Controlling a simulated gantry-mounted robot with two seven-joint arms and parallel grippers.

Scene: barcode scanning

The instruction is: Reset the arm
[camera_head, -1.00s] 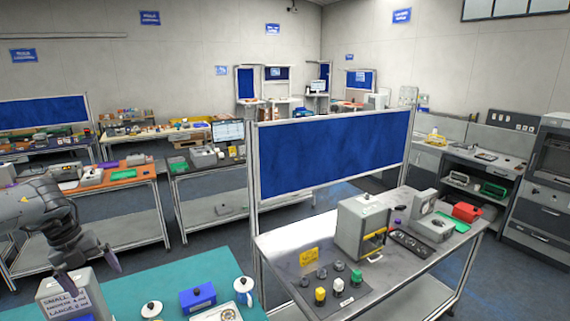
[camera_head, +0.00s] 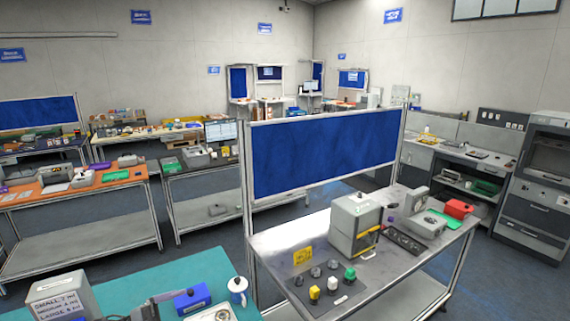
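Neither arm shows clearly. A small dark grey and purplish shape (camera_head: 148,309) stands at the bottom edge of the camera_head view, over the teal table top (camera_head: 115,282). It looks like the tip of my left gripper, but it is cut off by the frame, and I cannot tell whether it is open or shut. My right gripper is out of view.
On the teal table are a grey box with a lettered label (camera_head: 62,298), a blue box (camera_head: 194,299) and a white-and-blue mug (camera_head: 238,290). A metal bench (camera_head: 275,247) on the right carries a grey machine (camera_head: 355,224). Open floor separates the tables.

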